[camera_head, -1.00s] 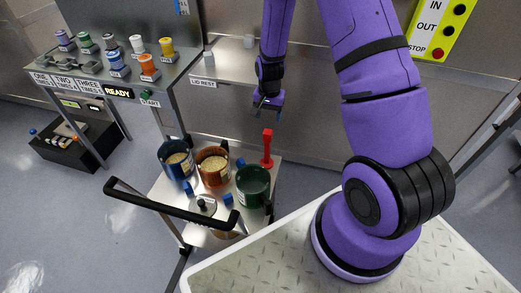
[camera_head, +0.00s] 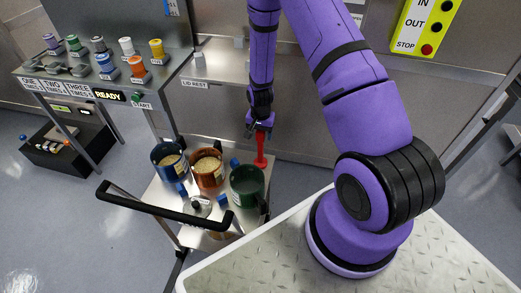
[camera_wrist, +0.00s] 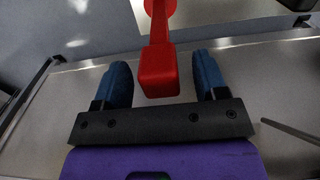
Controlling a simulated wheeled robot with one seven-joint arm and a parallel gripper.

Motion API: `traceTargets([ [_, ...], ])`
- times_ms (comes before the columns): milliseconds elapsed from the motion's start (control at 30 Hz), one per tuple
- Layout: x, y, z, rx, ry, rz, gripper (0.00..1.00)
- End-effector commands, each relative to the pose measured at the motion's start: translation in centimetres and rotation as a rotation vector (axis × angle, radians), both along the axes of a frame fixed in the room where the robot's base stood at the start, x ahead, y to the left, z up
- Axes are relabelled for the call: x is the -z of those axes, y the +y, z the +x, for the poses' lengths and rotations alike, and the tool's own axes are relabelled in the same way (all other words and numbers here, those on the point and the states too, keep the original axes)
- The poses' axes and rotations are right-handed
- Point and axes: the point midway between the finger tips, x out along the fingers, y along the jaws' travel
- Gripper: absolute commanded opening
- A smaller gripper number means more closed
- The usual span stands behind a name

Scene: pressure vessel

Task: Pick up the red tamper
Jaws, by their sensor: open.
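The red tamper (camera_head: 260,150) stands upright on the metal cart (camera_head: 234,239), at its back right corner. In the wrist view the red tamper (camera_wrist: 158,68) shows its block-shaped top end between the two blue fingers, with a round red part beyond it. My gripper (camera_head: 260,126) is at the top of the tamper. In the wrist view my gripper (camera_wrist: 160,85) is open, with a finger on each side of the tamper and gaps visible on both sides.
On the cart a blue pot (camera_head: 169,163), an orange pot (camera_head: 207,167) and a green pot (camera_head: 247,186) stand close to the tamper. A black handle (camera_head: 150,206) crosses the cart's front. A panel with coloured spools (camera_head: 105,64) stands at the left.

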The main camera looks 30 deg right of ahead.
Motion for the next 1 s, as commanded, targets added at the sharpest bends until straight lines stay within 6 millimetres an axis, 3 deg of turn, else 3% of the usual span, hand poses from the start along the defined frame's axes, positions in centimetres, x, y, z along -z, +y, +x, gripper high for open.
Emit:
traceTargets([
  [100, 0.89, -0.01, 0.03, 0.000, -0.001, -0.001, 0.66],
  [367, 1.05, -0.02, 0.03, 0.000, -0.001, -0.001, 0.66],
  [467, 1.05, -0.03, 0.03, 0.000, -0.001, -0.001, 0.48],
  [667, 1.04, -0.03, 0.03, 0.000, -0.001, -0.001, 0.02],
  [1000, 0.91, -0.04, 0.05, 0.000, -0.001, -0.001, 0.00],
])
